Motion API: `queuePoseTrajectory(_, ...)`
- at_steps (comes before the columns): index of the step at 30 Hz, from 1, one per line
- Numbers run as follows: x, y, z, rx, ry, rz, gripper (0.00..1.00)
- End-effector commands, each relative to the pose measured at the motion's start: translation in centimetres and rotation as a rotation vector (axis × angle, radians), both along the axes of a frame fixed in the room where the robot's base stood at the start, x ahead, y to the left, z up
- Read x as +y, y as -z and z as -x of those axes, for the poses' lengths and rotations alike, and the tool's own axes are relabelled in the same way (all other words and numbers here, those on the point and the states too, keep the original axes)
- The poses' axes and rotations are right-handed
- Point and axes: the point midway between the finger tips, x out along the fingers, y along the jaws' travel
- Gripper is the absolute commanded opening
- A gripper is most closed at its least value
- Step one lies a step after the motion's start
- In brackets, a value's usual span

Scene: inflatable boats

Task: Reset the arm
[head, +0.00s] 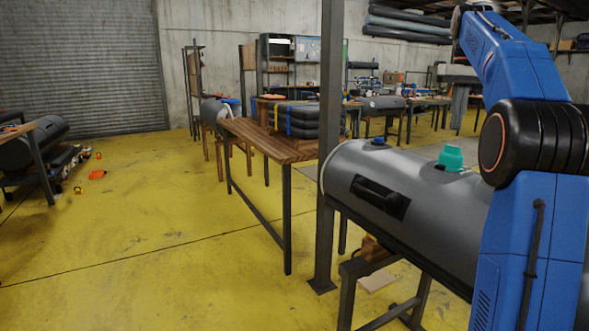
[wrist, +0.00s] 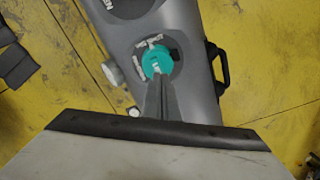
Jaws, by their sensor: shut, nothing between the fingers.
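My gripper (wrist: 157,80) shows in the wrist view as two dark fingers closed together, with nothing between them. Its tips overlap the lower edge of a round teal cap (wrist: 157,61) on a grey inflatable boat tube (wrist: 190,30). I cannot tell whether the tips touch the cap or are above it. In the head view the teal cap (head: 451,160) stands on top of the grey tube (head: 420,190), beside my blue arm, which is bent at a black joint. My gripper is out of the head view.
The tube rests on a metal stand (head: 345,300). A steel post (head: 328,150) rises by its left end. An orange item (head: 97,174) lies on the yellow floor, which is clear at centre left.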

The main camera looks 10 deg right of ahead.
Motion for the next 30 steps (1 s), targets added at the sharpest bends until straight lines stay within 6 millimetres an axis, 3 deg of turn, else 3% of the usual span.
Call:
queuePoseTrajectory(5,3.1,0.3,1.6,-0.026,-0.016,0.012,0.0)
queuePoseTrajectory(14,10.3,3.2,6.4,-0.097,-0.048,0.037,0.0)
queuePoseTrajectory(23,16.6,8.2,12.7,-0.173,-0.082,0.052,0.0)
queuePoseTrajectory(30,20.8,13.7,18.4,-0.237,-0.107,0.057,0.0)
